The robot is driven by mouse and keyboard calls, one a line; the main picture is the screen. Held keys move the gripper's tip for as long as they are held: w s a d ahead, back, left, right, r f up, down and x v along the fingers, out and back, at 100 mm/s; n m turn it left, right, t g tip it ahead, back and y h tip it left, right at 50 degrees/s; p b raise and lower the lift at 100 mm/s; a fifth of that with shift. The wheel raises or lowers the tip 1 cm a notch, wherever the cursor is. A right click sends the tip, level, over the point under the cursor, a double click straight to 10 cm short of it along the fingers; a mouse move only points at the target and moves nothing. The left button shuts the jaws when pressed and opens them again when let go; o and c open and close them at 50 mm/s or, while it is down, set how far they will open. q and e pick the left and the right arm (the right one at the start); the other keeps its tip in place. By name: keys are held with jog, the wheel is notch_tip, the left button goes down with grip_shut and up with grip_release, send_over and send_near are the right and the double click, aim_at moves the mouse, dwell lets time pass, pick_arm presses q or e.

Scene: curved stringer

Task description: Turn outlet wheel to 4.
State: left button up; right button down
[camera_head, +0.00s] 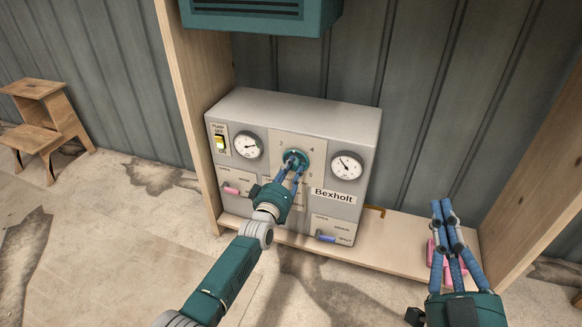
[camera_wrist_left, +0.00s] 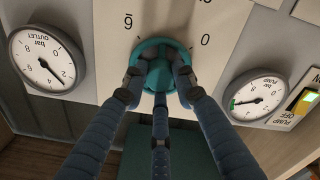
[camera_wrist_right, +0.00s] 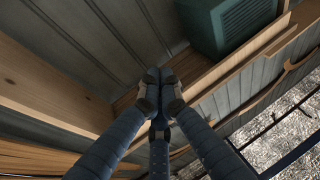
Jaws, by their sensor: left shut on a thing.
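The outlet wheel (camera_head: 294,158) is a small teal knob on the front of the grey Bexholt panel (camera_head: 345,112), between two gauges. Printed numbers ring it; 4 (camera_head: 312,150) is at its upper right. My left gripper (camera_head: 295,163) is shut on the wheel. In the left wrist view the fingers surround the teal wheel (camera_wrist_left: 160,62), with 0 and an underlined 6 beside it, upside down. The wheel's pointer cannot be made out. My right gripper (camera_head: 441,205) is shut and empty, right of the panel.
The pump switch (camera_head: 219,143) and pump gauge (camera_head: 248,145) are at the panel's left. A pink handle (camera_head: 232,190) and a blue handle (camera_head: 328,238) sit lower. A pink object (camera_head: 434,256) on the shelf is partly hidden by my right fingers. A teal box (camera_head: 262,12) hangs above.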

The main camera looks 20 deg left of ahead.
pick_arm(q)
jog(key=m, duration=0.4)
jog(key=m+p, duration=0.1)
jog(key=shift+d+f+m, duration=0.25)
jog(key=shift+m, duration=0.15)
jog(key=shift+s+m, duration=0.1)
jog(key=shift+m, duration=1.1)
jog(key=shift+f+m+p, duration=0.15)
jog(key=shift+m+p, duration=0.15)
jog(key=shift+m, duration=0.8)
pick_arm(e)
notch_tip(320, 180, down, 10)
jog(key=d+g+h, duration=0.1)
jog(key=g, duration=0.3)
jog(key=shift+w+g, duration=0.25)
jog(key=shift+g, duration=0.15)
pick_arm(q)
jog(key=shift+a, duration=0.15)
pick_arm(e)
jog(key=shift+d, duration=0.15)
pick_arm(q)
jog(key=o, duration=1)
jog(key=shift+o, duration=0.8)
jog(key=shift+r, duration=0.2)
jog(key=s, duration=1.2)
jog(key=shift+a, duration=0.25)
